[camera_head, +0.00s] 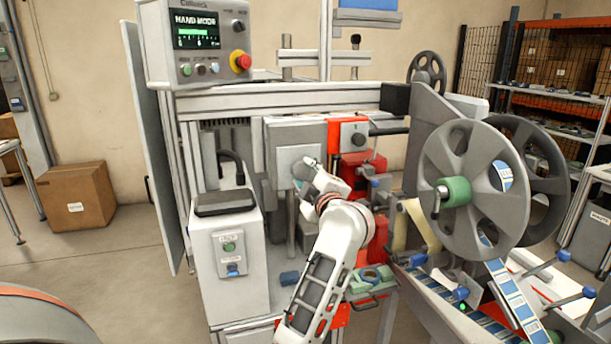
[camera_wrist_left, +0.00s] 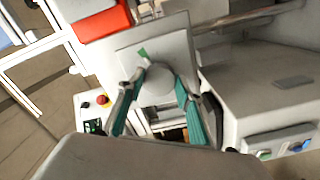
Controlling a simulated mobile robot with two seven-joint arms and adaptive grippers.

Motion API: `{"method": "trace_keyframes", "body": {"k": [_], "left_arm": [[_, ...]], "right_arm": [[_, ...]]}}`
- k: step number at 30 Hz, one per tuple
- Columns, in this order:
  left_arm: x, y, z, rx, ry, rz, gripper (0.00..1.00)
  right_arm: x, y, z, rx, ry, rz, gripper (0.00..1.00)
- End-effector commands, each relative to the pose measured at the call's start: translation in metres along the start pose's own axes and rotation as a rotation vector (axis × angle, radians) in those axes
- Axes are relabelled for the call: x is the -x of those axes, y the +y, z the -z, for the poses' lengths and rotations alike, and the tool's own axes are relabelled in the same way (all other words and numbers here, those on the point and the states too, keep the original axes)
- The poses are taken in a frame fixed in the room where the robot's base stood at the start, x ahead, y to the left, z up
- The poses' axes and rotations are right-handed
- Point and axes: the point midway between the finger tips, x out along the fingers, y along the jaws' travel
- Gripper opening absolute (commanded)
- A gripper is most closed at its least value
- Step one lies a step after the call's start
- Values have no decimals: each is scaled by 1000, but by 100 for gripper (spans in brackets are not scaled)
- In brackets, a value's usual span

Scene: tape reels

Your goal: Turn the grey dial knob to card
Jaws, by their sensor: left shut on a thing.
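The grey dial knob (camera_wrist_left: 157,90) sits on a grey square plate (camera_wrist_left: 127,53) in the left wrist view. A small green mark shows just above it. My left gripper (camera_wrist_left: 158,76) has its two green-padded fingers on either side of the knob and is shut on it. In the head view my left gripper (camera_head: 304,170) reaches the front of a grey box (camera_head: 296,136) on the machine, and the wrist hides the knob there. I cannot read any setting label around the knob. My right gripper is in neither view.
A control panel (camera_head: 207,42) with a red stop button stands upper left. A white cabinet (camera_head: 240,262) is left of my arm. Large grey reels (camera_head: 470,165) and a label strip stand to the right. A red block and black knob (camera_head: 352,138) are close by.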

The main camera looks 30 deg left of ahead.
Motion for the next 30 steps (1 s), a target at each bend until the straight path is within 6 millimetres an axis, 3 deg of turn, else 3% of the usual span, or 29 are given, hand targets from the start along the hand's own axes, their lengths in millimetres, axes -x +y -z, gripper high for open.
{"method": "trace_keyframes", "body": {"k": [19,20,21,22,30], "left_arm": [[0,-1,0,-55,-1,1,14],[0,-1,0,-55,-1,1,38],[0,-1,0,-55,-1,1,48],[0,-1,0,-55,-1,1,52],[0,0,0,-54,-1,1,52]], "right_arm": [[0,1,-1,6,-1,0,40],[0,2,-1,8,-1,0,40],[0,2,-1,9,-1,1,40],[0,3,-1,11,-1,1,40],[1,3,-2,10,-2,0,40]]}}
